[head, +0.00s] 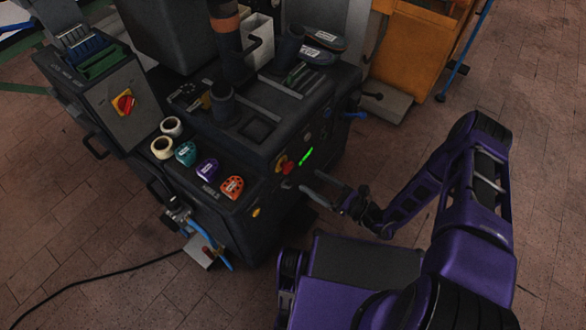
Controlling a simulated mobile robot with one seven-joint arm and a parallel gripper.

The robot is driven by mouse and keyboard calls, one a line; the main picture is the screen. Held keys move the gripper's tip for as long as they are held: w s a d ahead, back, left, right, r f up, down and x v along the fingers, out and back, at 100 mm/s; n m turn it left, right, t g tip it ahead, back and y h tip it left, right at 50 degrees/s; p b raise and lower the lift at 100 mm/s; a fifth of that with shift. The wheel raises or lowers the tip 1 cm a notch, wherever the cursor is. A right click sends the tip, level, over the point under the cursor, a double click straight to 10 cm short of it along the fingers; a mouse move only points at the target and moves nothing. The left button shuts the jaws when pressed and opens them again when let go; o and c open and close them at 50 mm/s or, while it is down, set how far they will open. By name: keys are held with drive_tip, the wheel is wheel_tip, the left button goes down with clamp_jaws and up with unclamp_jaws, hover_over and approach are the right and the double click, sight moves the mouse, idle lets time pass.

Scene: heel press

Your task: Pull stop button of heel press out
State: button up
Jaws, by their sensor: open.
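The heel press is the dark machine (262,135) in the middle of the head view. On its front face is a small red button (289,168) with a yellow patch beside it; it looks like the stop button, but it is too small to tell whether it is pushed in or out. My gripper (309,181) is open and empty. Its two fingers point left toward the press front, a little below and to the right of the red button. A gap to the button seems to remain, though its depth is hard to judge.
A green light (306,156) glows right of the button. A red-and-yellow rotary switch (124,102) sits on the left cabinet. Tape rolls (162,147) and colored pieces (232,187) lie on the press ledge. An orange cabinet (422,45) stands behind. The floor at right is free.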

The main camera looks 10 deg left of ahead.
sight(290, 168)
drive_tip(key=x, duration=0.8)
drive_tip(key=shift+w+a, duration=0.1)
drive_tip(key=shift+a, duration=0.1)
clamp_jaws()
